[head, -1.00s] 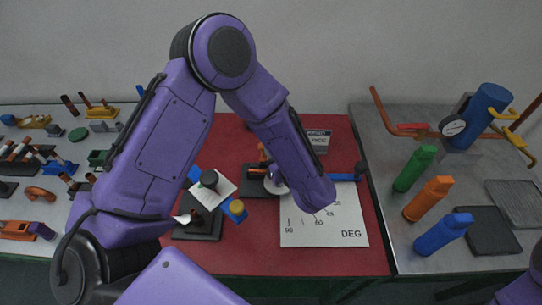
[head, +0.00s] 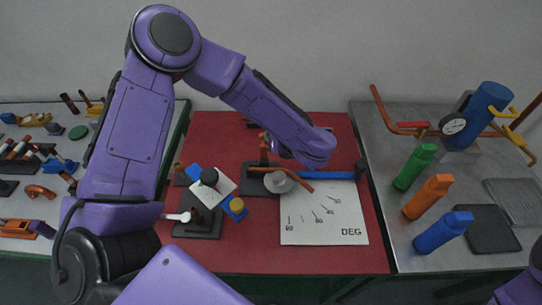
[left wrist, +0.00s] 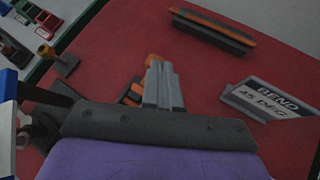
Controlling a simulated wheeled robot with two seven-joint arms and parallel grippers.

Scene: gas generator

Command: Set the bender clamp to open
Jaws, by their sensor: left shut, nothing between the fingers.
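The bender stands on the red mat. In the head view it has a dark base (head: 258,187), a grey round die (head: 279,182), a copper-coloured rod (head: 296,180) and a blue bar (head: 335,175). An upright orange part (head: 264,150), perhaps the clamp, rises behind the die. My left gripper shows in the left wrist view (left wrist: 161,72), its grey fingers shut and empty. An orange part (left wrist: 134,94) shows just beside and behind the fingers; whether they touch, I cannot tell. In the head view my left forearm hides most of the gripper. My right gripper is out of view.
A white DEG plate (head: 322,222) lies in front of the bender. A second dark-based fixture (head: 197,226) stands to its left. A BEND 45 DEG sign (left wrist: 262,98) and a dark block with an orange bar (left wrist: 212,30) are nearby. Coloured bottles (head: 430,205) stand right.

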